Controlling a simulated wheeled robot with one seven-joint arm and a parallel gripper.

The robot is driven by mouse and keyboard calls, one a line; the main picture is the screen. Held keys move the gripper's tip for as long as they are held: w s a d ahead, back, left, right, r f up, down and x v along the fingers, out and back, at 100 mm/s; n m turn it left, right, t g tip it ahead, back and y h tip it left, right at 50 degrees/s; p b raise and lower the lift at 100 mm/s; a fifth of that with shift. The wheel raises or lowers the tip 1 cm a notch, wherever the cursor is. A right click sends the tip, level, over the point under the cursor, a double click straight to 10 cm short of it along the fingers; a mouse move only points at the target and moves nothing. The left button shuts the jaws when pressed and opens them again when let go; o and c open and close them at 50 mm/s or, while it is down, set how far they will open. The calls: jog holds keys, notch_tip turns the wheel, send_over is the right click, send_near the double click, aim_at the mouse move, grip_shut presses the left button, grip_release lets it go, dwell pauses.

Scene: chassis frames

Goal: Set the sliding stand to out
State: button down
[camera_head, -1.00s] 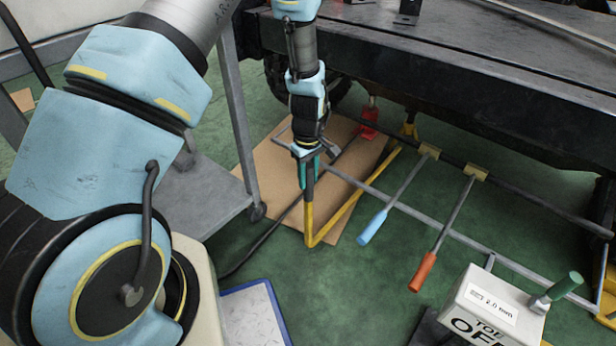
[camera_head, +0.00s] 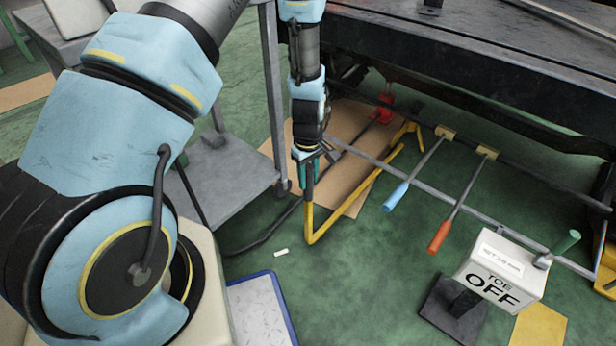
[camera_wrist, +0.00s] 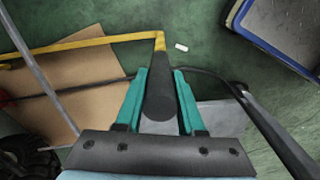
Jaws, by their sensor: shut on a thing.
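A bent yellow bar (camera_head: 341,216) with a black grip (camera_head: 309,186) runs low over the floor near the rail under the dark bench; it appears to be the sliding stand's handle. My gripper (camera_head: 307,165) is shut on the black grip, its green fingers on either side. In the wrist view my gripper (camera_wrist: 160,78) has the black grip (camera_wrist: 160,93) between its fingers, with the yellow bar (camera_wrist: 100,41) running left from its end. The bar's corner lies past the edge of the cardboard sheet (camera_head: 345,187). How its far end joins the frame is unclear.
Blue (camera_head: 396,195) and orange (camera_head: 439,236) handled levers stand right of the bar. A white TOE OFF box (camera_head: 500,270) is at lower right. A grey cart (camera_head: 225,180), a blue-edged plate (camera_head: 258,310) and a white stub (camera_head: 281,252) lie nearby. Green floor is open in front.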

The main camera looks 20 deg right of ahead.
aim_at(307, 165)
jog(key=c, duration=0.5)
grip_release()
jog(key=shift+s+a, duration=0.2)
jog(key=shift+a, duration=0.1)
jog(key=shift+d, duration=0.1)
jog(key=shift+r, duration=0.2)
notch_tip(307, 165, up, 10)
jog(key=shift+r+p, duration=0.15)
jog(key=shift+p, duration=0.95)
